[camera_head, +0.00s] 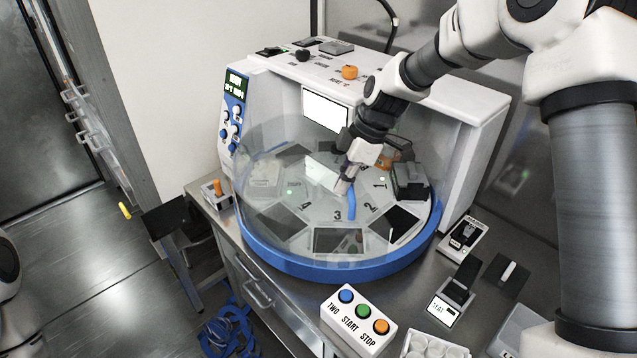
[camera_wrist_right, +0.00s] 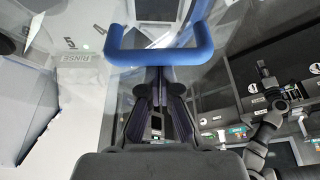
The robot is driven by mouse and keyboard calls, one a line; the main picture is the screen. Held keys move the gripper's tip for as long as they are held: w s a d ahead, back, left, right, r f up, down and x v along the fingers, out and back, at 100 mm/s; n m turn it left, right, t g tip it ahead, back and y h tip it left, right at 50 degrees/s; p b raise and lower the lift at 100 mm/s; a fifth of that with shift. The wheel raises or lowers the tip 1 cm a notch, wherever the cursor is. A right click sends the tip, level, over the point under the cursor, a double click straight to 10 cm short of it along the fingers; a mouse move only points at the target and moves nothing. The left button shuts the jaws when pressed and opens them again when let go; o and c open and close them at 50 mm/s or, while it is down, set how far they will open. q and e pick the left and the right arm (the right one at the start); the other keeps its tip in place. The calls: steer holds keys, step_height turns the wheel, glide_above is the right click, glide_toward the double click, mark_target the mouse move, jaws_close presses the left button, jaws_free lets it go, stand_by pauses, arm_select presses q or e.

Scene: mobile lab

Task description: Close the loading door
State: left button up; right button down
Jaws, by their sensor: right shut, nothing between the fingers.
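The loading door is a clear curved cover (camera_head: 268,165) over the front of the white and blue machine. Its blue handle (camera_head: 351,204) stands near the middle of the cover, and shows large in the right wrist view (camera_wrist_right: 158,55). My right gripper (camera_head: 343,187) is shut and empty, with its fingertips right at the handle. My left gripper is not in view.
Numbered plates sit on the turntable (camera_head: 318,207) behind the cover. A button box (camera_head: 358,320) stands in front, with small devices (camera_head: 465,234) to the right. A small box with an orange lever (camera_head: 217,192) is left of the machine. Blue cable lies on the floor.

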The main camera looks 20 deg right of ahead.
steer(key=s+d+n+g+p, duration=0.1)
steer(key=d+n+p, duration=0.2)
steer(key=d, duration=0.9)
steer(key=shift+s+d+n+g, duration=0.25)
steer(key=shift+n+g, duration=0.15)
steer(key=shift+n, duration=0.8)
